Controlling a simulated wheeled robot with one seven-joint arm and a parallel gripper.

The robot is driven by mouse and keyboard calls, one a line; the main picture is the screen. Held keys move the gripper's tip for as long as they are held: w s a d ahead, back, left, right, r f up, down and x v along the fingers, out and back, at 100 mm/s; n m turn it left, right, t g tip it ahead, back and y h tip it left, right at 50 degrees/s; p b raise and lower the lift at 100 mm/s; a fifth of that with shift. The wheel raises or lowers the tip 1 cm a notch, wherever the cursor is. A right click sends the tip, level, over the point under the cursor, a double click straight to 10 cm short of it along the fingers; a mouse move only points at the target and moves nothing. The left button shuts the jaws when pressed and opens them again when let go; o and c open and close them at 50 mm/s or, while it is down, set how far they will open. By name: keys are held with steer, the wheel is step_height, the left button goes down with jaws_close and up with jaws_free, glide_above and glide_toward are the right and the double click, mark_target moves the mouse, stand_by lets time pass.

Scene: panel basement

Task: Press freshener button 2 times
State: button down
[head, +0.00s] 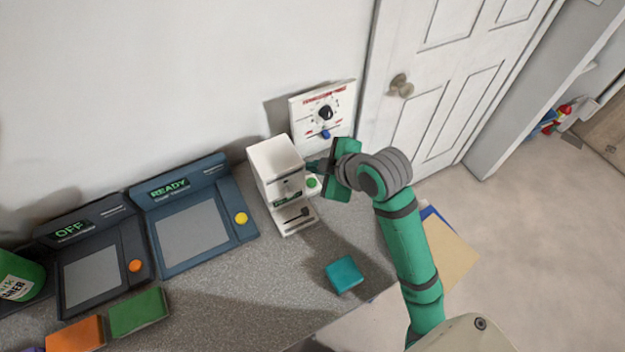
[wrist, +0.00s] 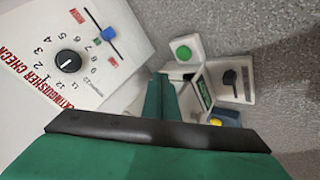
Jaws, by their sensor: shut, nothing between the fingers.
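A white box-shaped device (head: 272,160), likely the freshener, stands upright on the counter against the wall. It has a small dark display with green text and a round green button (head: 312,183) on a side ledge. The button also shows in the wrist view (wrist: 183,52), beyond my fingertips. My gripper (head: 316,166) is shut and empty, beside the device's right side and close to the button. In the wrist view my gripper's green fingers (wrist: 163,92) are together, pointing toward the device. I cannot tell whether they touch it.
A white panel (head: 308,98) with a black dial and blue slider is on the wall behind my gripper. Dark-blue READY (head: 192,235) and black OFF (head: 92,285) consoles stand left. A teal block (head: 344,274) lies in front. The door (head: 440,70) is right.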

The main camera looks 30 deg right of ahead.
mark_target(315, 184)
steer(key=shift+d+f, duration=0.1)
steer(key=shift+f, duration=1.55)
steer(key=shift+w, duration=0.1)
steer(key=shift+d, duration=0.1)
steer(key=shift+a, duration=0.2)
steer(key=shift+d, duration=0.1)
steer(key=shift+f, duration=0.15)
